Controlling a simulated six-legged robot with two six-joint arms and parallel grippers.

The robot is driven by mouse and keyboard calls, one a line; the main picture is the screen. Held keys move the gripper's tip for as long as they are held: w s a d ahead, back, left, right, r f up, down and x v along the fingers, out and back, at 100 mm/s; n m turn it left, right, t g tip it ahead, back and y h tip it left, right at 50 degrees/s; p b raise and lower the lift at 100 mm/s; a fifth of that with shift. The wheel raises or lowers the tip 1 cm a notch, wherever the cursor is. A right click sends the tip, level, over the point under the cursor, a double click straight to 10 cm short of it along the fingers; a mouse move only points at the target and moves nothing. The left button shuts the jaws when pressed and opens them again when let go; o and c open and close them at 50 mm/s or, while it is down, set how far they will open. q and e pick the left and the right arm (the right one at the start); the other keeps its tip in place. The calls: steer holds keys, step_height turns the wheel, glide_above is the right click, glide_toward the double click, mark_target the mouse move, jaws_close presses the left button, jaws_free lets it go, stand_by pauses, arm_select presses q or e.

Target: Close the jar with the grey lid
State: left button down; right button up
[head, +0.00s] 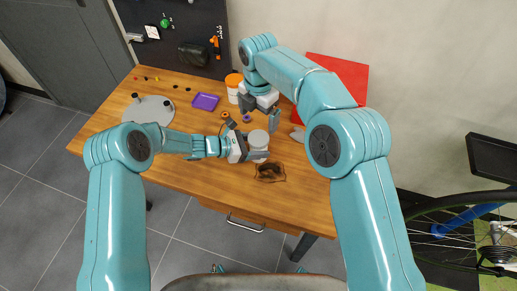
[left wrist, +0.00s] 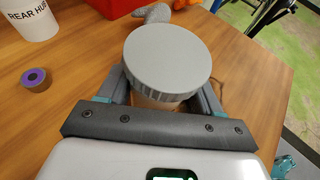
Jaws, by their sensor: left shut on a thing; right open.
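The grey lid (head: 258,137) sits on top of the jar near the table's front edge. In the left wrist view the lid (left wrist: 167,58) covers the jar's mouth and looks about level; I cannot tell whether it is tightened. The jar (left wrist: 158,103) shows only as a narrow strip below the lid. My left gripper (head: 257,154) is shut on the jar from the side, below the lid, with one finger on each side (left wrist: 162,100). My right gripper (head: 261,111) is open and empty, above the table behind the jar.
A brown-filled tray (head: 270,178) lies in front of the jar. A white cup (left wrist: 30,19), a purple-cored roll (left wrist: 36,79) and a grey cloth (head: 298,133) are nearby. A red box (head: 345,72) stands at the back right, a purple tray (head: 205,102) further left.

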steer(key=shift+r, duration=1.75)
arm_select(q)
steer(key=shift+c, duration=0.6)
jaws_free()
steer(key=b+v, duration=0.1)
steer(key=v, duration=1.5)
arm_select(e)
steer(key=shift+f, duration=0.7)
arm_select(q)
steer(key=shift+a, duration=0.15)
arm_select(e)
steer(key=shift+r, duration=0.1)
